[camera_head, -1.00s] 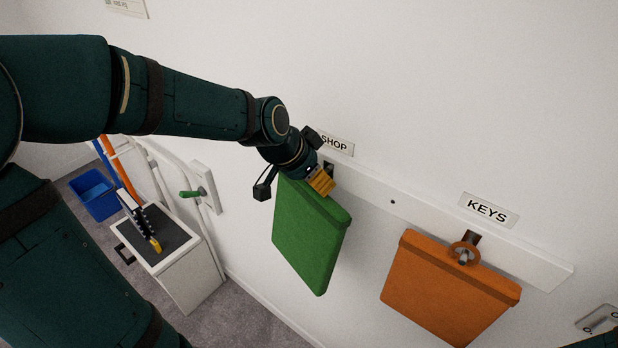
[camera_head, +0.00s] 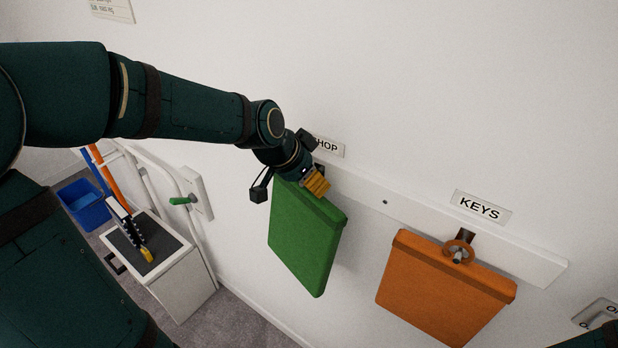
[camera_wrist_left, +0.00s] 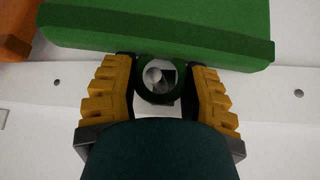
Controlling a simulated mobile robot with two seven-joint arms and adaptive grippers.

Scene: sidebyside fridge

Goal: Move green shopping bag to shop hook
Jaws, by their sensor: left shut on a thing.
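The green shopping bag (camera_head: 306,238) hangs in front of the white wall below the SHOP label (camera_head: 330,147). My left gripper (camera_head: 316,182) is at its top edge, by the rail. In the left wrist view, the yellow fingers (camera_wrist_left: 158,92) are shut on the bag's dark green ring (camera_wrist_left: 157,97). The grey end of the shop hook (camera_wrist_left: 154,75) shows inside the ring's opening. I cannot tell whether the ring is around the hook or only in front of it. In the head view the gripper mostly hides the hook. My right gripper is not in view.
An orange bag (camera_head: 445,295) hangs by its ring on a hook under the KEYS label (camera_head: 482,207). The white rail (camera_head: 400,215) runs along the wall. A white cabinet (camera_head: 180,285) and a blue bin (camera_head: 85,205) stand at lower left.

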